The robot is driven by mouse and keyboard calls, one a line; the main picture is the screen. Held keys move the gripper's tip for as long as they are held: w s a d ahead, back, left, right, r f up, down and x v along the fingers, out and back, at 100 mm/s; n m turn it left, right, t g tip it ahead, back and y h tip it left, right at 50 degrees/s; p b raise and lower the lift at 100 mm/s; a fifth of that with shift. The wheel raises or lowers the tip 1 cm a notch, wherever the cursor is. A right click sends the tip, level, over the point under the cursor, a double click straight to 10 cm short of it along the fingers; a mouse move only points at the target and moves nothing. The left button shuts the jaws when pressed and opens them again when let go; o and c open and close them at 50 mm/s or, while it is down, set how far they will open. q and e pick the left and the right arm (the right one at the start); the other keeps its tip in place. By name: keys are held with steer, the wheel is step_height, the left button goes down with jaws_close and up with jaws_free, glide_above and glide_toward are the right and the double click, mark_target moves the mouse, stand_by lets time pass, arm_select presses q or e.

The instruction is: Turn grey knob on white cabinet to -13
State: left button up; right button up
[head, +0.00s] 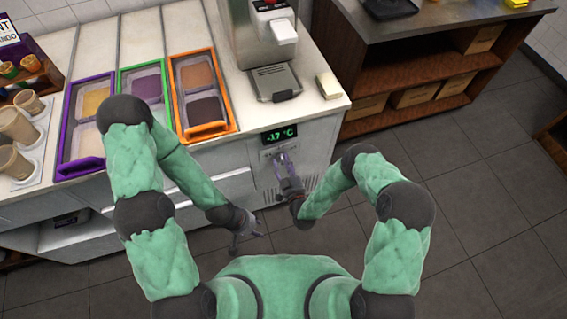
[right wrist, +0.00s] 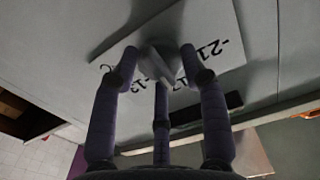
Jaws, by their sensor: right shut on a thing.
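The white cabinet (head: 238,160) has a green display (head: 279,135) that appears to read -17 °C. Below the display is a pale dial plate, seen close up in the right wrist view (right wrist: 215,25), with printed numbers including -21 and -13. The grey knob (right wrist: 160,66) sits in front of this plate. My right gripper (head: 281,158) is at the cabinet front, its fingers shut around the knob, as the right wrist view (right wrist: 158,58) also shows. In the head view the knob is mostly hidden by the fingers. My left gripper (head: 246,244) hangs low, open and empty, away from the knob.
On the counter (head: 130,35) stand purple, green and orange topping trays, with the orange tray (head: 207,130) nearest the display. A dispensing machine (head: 262,45) stands above the display. A wooden shelf unit (head: 425,75) is at the right. The tiled floor (head: 470,200) is clear.

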steer(key=shift+w+r, duration=0.15)
steer(key=shift+r, duration=0.05)
steer(key=m, duration=0.5)
steer(key=shift+w+r+m+b, duration=0.1)
steer(key=shift+m+b, duration=0.2)
steer(key=shift+b, duration=0.1)
steer(key=m, duration=0.5)
steer(key=shift+w+d+b, duration=0.15)
steer(key=shift+b, duration=0.15)
steer(key=shift+m, duration=0.4)
steer(key=shift+w+d+m, duration=0.1)
steer(key=shift+m, duration=0.2)
steer(key=o, duration=1.1)
steer(key=shift+s, duration=0.2)
steer(key=shift+f, duration=0.2)
steer(key=shift+s, duration=0.1)
